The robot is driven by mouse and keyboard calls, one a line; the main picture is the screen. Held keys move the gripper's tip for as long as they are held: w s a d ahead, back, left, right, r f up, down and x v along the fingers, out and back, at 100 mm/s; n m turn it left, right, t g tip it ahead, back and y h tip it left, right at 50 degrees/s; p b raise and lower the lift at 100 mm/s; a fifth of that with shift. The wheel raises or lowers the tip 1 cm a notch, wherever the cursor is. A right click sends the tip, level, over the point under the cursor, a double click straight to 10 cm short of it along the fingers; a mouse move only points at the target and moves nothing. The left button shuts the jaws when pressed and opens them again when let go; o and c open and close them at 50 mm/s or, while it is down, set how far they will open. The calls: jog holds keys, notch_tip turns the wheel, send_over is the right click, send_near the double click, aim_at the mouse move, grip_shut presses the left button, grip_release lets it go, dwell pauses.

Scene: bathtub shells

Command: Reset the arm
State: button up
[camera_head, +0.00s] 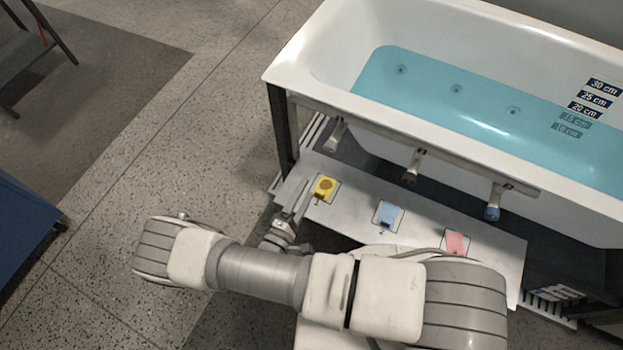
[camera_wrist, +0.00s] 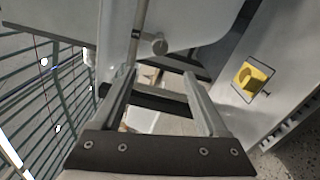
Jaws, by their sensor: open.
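My gripper (camera_wrist: 158,84) is open, with its two fingers apart and no object held between them. In the head view my gripper (camera_head: 296,208) is small, partly hidden by my wrist, and sits just left of the yellow block on the light shelf. My arm stretches across the lower part of the head view, with its elbow at the left. In the wrist view a grey knob-like end (camera_wrist: 160,47) shows beyond the fingertips, apart from them.
A white bathtub (camera_head: 330,60) holds blue water. Below its rim hang several handles, one blue-tipped (camera_head: 492,213). The shelf (camera_head: 335,222) carries yellow (camera_head: 323,187), blue (camera_head: 388,215) and pink (camera_head: 456,243) pieces. The yellow piece also shows in the wrist view (camera_wrist: 250,78).

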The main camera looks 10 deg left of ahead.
jog(key=shift+s+a, duration=0.1)
jog(key=shift+s, duration=0.25)
dwell(0.3)
jog(key=w+d+r+m+g+h+p, duration=0.1)
jog(key=d+r+m+g, duration=0.3)
jog(key=r, duration=0.6)
jog(key=w+d+r+m+g+h+p, duration=0.1)
jog(key=w+d+r+m+g, duration=0.2)
jog(key=r+g, duration=0.45)
jog(key=d+r+m+g+h+p, duration=0.1)
jog(key=d+r+m+g+h, duration=0.25)
jog(key=r, duration=0.75)
jog(key=s+d+r+m+t+y+p, duration=0.1)
jog(key=s+d+r+m+y, duration=0.1)
jog(key=r, duration=0.6)
jog(key=s+d+r+m+t+y+p, duration=0.1)
jog(key=s+d+r+y, duration=0.3)
jog(key=r, duration=0.4)
jog(key=s+d+r+m+t+y+p, duration=0.1)
jog(key=s+d+r+m+y, duration=0.2)
jog(key=r, duration=0.5)
jog(key=shift+s+d+r+t+y+p, duration=0.35)
jog(key=shift+s+d+y, duration=0.25)
jog(key=shift+s+y, duration=0.55)
jog(key=shift+w, duration=0.2)
